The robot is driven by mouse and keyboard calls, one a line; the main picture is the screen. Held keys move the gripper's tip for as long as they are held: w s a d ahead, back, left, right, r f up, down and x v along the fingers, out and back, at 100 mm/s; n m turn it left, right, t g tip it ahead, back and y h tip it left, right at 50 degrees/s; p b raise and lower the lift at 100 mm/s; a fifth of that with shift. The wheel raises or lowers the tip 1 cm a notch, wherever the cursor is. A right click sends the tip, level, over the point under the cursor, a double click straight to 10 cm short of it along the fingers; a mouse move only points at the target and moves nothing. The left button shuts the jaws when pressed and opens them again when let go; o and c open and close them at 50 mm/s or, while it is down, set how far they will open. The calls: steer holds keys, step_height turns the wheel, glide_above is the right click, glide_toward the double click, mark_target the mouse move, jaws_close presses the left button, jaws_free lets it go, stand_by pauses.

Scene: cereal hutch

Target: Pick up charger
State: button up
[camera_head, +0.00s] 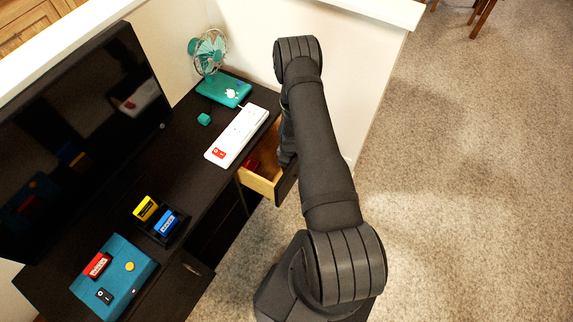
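A small teal cube (204,119) sits on the dark desk (181,152), left of the white power strip (238,135). It may be the charger, but I cannot tell for sure from its shape. A red block (218,153) is on the near end of the power strip. My arm rises from the lower right, bends at the top and comes down behind its own upper link, beside the open drawer. My gripper's fingers are hidden, so I cannot see whether they hold anything.
An open wooden drawer (260,184) holds something dark red (252,164). A large black screen (85,130) lines the left. Yellow and blue boxes in a holder and a blue case (113,278) occupy the front.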

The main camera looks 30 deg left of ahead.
steer(key=c, duration=1.1)
steer(key=shift+o, duration=0.2)
